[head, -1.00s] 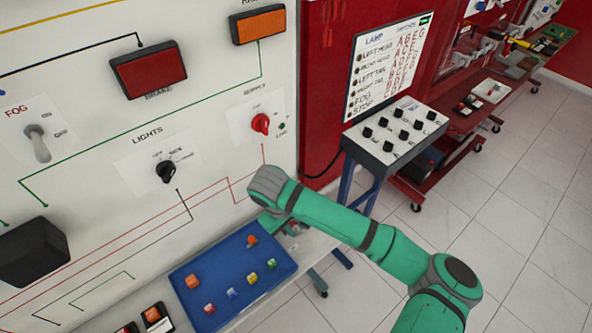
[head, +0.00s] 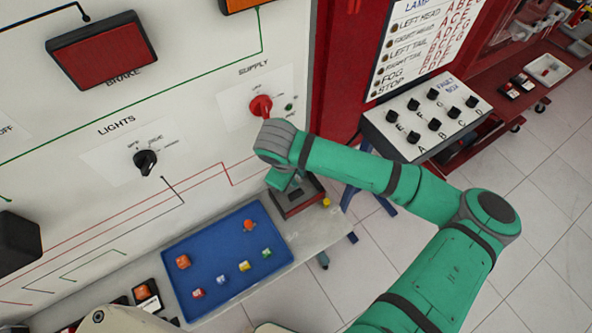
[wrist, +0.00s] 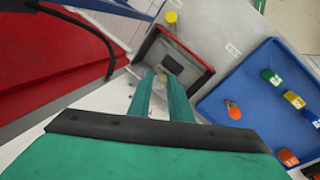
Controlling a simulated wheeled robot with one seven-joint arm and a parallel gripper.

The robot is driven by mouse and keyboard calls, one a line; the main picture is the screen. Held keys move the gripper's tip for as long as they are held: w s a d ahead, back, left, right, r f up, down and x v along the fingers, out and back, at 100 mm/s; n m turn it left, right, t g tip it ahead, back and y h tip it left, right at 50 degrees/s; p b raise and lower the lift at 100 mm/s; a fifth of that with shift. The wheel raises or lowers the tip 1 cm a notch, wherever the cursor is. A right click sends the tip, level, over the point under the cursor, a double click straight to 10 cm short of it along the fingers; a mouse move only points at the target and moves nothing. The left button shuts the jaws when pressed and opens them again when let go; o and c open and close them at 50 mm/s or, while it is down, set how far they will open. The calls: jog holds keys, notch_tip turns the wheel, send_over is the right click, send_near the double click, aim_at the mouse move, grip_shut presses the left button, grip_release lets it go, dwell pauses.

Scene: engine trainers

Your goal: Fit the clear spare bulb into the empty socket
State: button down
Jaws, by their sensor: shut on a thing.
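My gripper (wrist: 163,80) points down over a grey box with a red edge (wrist: 188,43), which stands on the bench by the panel. The fingers are nearly together on a small pale thing, taken to be the clear bulb (wrist: 162,76); most of it is hidden between them. A dark square opening (wrist: 173,63) shows in the box top just beyond the fingertips; I cannot tell whether it is the empty socket or whether the bulb touches it. In the head view the box (head: 300,200) is partly covered by my gripper (head: 288,190).
A blue tray (head: 212,296) left of the box holds an orange bulb (head: 249,225), an orange block (head: 182,262) and several small coloured fuses. A yellow knob (head: 326,202) sits by the box's right side. The panel (head: 215,150) rises close behind. A switch box (head: 430,120) stands right.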

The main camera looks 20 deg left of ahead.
jog(key=shift+f, duration=2.5)
jog(key=shift+d+f, duration=0.1)
jog(key=shift+f, duration=1.15)
dwell(0.4)
jog(key=c, duration=1)
grip_release()
jog(key=shift+c, duration=0.2)
jog(key=shift+r, duration=4.05)
